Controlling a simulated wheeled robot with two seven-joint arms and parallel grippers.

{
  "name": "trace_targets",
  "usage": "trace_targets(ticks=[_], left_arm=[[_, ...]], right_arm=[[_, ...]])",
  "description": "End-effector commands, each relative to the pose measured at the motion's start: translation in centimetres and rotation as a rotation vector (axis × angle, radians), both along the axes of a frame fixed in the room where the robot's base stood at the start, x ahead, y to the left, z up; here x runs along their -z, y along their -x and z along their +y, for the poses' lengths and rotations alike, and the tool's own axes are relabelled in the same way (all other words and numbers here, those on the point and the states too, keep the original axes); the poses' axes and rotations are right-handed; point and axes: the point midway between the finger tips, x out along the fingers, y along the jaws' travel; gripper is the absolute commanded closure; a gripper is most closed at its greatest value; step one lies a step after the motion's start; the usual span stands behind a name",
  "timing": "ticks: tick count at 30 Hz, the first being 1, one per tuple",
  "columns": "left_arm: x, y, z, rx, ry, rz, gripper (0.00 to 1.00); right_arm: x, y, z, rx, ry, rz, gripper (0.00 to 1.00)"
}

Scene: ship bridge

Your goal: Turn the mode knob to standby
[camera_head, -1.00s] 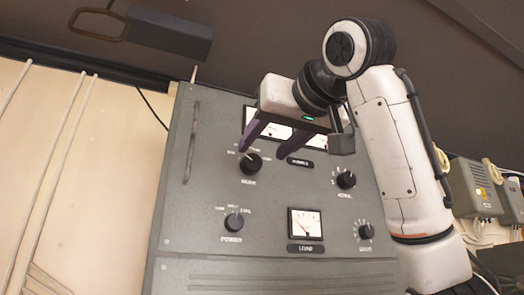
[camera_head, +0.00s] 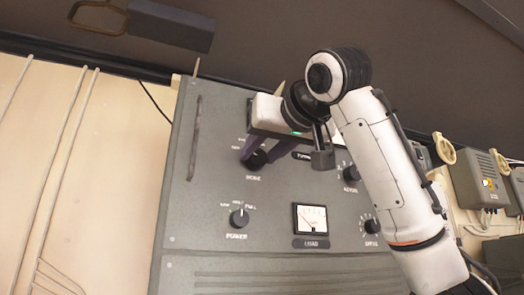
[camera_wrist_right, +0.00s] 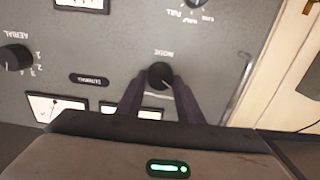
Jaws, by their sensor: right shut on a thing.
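The mode knob (camera_head: 256,159) is a round black knob on the upper left of a grey console panel (camera_head: 190,215). My right gripper (camera_head: 258,151) reaches down to it from above, its dark purple fingers on either side of the knob. In the wrist view the knob (camera_wrist_right: 160,74) sits between the two fingertips (camera_wrist_right: 159,82), and the gripper is shut on it. The position words around the knob are partly hidden by the fingers and too small to read, so its setting cannot be told. My left gripper is not in view.
The power knob (camera_head: 239,217) and a load meter (camera_head: 311,219) are below. Aerial knob (camera_head: 350,173) and another knob (camera_head: 372,226) are at right, near my right arm. In the wrist view, meters (camera_wrist_right: 55,106) lie beside the fingers. Grey boxes (camera_head: 478,181) are on the right wall.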

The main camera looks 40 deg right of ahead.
Motion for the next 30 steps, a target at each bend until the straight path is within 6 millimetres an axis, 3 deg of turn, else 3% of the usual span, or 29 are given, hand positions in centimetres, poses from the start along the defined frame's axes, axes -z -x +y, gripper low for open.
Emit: trace_targets(ticks=[11, 30], left_arm=[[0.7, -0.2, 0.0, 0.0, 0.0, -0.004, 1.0], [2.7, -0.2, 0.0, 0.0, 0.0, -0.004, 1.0]], right_arm=[[0.2, 0.0, 0.1, -0.002, -0.101, -0.023, 0.89], [0.2, 0.1, -0.1, 0.0, -0.557, -0.133, 0.89]])
